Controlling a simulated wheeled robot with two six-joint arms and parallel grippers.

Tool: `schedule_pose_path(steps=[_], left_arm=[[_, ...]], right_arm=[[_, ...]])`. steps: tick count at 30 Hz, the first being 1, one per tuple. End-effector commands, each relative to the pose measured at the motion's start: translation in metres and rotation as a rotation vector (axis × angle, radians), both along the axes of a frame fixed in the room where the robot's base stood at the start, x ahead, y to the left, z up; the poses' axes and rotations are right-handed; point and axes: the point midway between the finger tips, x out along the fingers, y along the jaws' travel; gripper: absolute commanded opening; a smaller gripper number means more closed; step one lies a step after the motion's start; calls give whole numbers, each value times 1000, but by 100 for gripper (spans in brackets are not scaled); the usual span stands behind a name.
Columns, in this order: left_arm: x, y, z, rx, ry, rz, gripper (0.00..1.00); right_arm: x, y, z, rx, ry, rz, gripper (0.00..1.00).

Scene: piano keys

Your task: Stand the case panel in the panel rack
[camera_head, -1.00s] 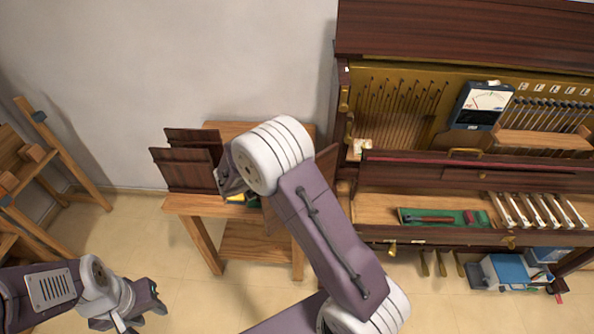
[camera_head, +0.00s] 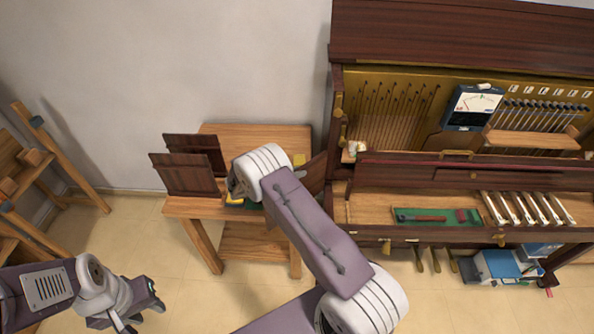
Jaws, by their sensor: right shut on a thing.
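Two dark brown wooden panels stand upright on the left part of the small wooden table, a front one (camera_head: 183,176) and a back one (camera_head: 207,148). Another brown panel (camera_head: 316,172) shows tilted behind my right forearm, mostly hidden by it. My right gripper (camera_head: 236,190) is over the table, just right of the front standing panel. It is shut on the case panel, which I take to be the tilted one; the wrist hides its jaws. I cannot make out the rack clearly. My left gripper (camera_head: 143,309) is open and empty, low at the lower left.
The small table (camera_head: 260,135) has bare wood at the back. Yellow and green items (camera_head: 236,201) lie near my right gripper. The opened piano (camera_head: 440,180) stands close on the right. A wooden frame (camera_head: 60,155) stands at the far left. Floor between is clear.

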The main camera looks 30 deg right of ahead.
Motion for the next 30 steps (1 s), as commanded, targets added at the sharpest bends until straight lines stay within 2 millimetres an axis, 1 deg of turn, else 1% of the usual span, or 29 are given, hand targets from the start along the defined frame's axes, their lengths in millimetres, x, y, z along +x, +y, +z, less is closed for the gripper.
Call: schedule_pose_path(steps=[5, 11, 12, 14, 22, 25, 26, 27, 29, 30], left_arm=[[0, 0, -1, 0, 0, 0, 36], [0, 0, -7, 0, 0, 0, 36], [0, 0, -6, 0, 0, 0, 36], [0, 0, -6, 0, 0, 0, 36], [0, 0, -5, 0, 0, 0, 36], [0, 0, 3, 0, 0, 0, 36], [0, 0, 0, 0, 0, 0, 36], [0, 0, -7, 0, 0, 0, 36], [0, 0, -14, 0, 0, 0, 36], [0, 0, -18, 0, 0, 0, 36]], right_arm=[[1, 0, 1, -1, -3, 0, 0], [1, 0, -3, -1, -3, 0, 0], [0, 0, -3, 0, -1, 0, 18], [0, 0, -3, 0, -1, 0, 34], [0, 0, -3, 0, -1, 0, 34], [0, 0, 4, 0, -1, 0, 34], [0, 3, 3, 0, -2, 1, 34], [-1, 11, 2, 1, -3, 4, 34], [-4, 24, 7, 1, -4, 5, 34], [-6, 33, 12, 1, -6, 5, 34]])
